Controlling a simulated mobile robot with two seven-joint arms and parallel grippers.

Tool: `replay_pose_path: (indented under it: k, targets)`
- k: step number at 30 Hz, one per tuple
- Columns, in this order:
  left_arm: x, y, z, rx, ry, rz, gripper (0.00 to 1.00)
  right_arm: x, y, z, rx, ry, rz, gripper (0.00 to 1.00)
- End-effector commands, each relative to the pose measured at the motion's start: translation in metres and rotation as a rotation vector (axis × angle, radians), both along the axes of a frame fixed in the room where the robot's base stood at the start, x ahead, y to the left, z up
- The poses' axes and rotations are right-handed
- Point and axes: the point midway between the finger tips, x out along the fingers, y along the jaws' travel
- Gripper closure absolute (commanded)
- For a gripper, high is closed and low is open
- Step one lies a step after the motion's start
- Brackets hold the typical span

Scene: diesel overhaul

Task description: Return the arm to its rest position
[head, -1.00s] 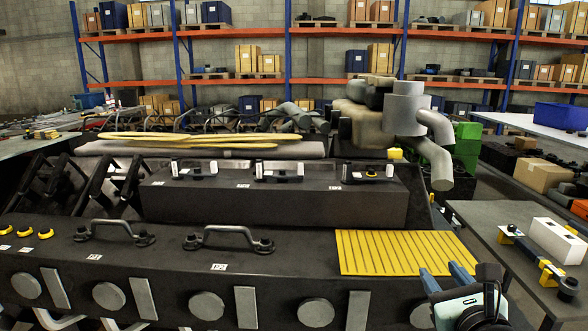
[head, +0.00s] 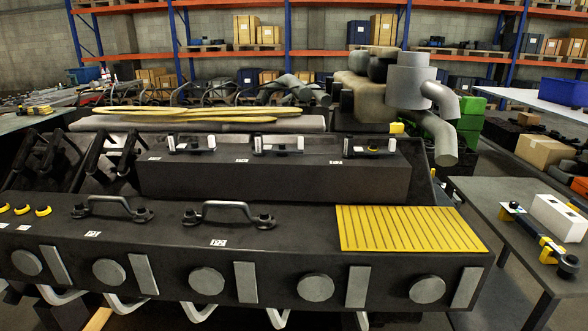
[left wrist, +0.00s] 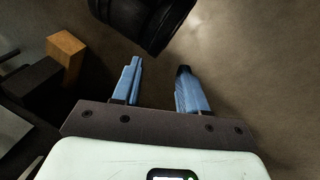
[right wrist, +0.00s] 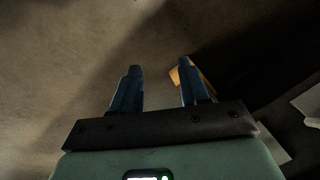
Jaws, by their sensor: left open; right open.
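My left gripper (left wrist: 158,90) shows in the left wrist view, its two blue fingers apart with nothing between them, above a brown floor. A black rounded part, which I cannot identify, lies beyond its fingertips. My right gripper (right wrist: 158,85) shows in the right wrist view, its blue fingers also apart and empty, above the floor. An orange-brown block lies just beyond its right finger. Neither gripper shows in the head view now.
A long dark engine block (head: 290,245) fills the front, with two handles and a yellow ribbed plate (head: 410,229) on top. A grey side table (head: 490,205) on the right holds a white block (head: 558,217) and a black-and-yellow tool (head: 535,238). Shelves stand behind.

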Motion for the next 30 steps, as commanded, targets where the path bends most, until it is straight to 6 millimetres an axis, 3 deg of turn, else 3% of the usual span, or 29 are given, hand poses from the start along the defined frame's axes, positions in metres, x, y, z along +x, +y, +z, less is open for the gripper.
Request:
replay_pose_path:
  k: [1,3,6,13,18,23,30]
  targets:
    - [0.000,0.000,0.000,0.000,0.000,0.000,0.57,-0.032,0.010,-0.016,0.019,0.052,0.087,0.55]
    - [-0.003,-0.001,0.009,-0.003,0.006,-0.003,0.57,-0.063,0.024,-0.018,0.046,0.087,0.197,0.55]
    - [-0.021,-0.009,0.053,-0.025,0.050,-0.022,0.57,-0.071,0.029,0.030,0.060,0.113,0.204,0.55]
    - [-0.055,-0.025,0.126,-0.071,0.163,-0.064,0.57,-0.105,0.044,0.103,0.115,0.224,0.243,0.55]
    - [-0.068,-0.034,0.170,-0.099,0.230,-0.090,0.57,-0.118,0.053,0.147,0.148,0.288,0.268,0.55]
    - [-0.073,-0.037,0.190,-0.112,0.263,-0.103,0.57,-0.122,0.057,0.167,0.163,0.320,0.280,0.55]
    - [-0.076,-0.038,0.190,-0.115,0.272,-0.106,0.57,-0.126,0.057,0.167,0.167,0.329,0.282,0.55]
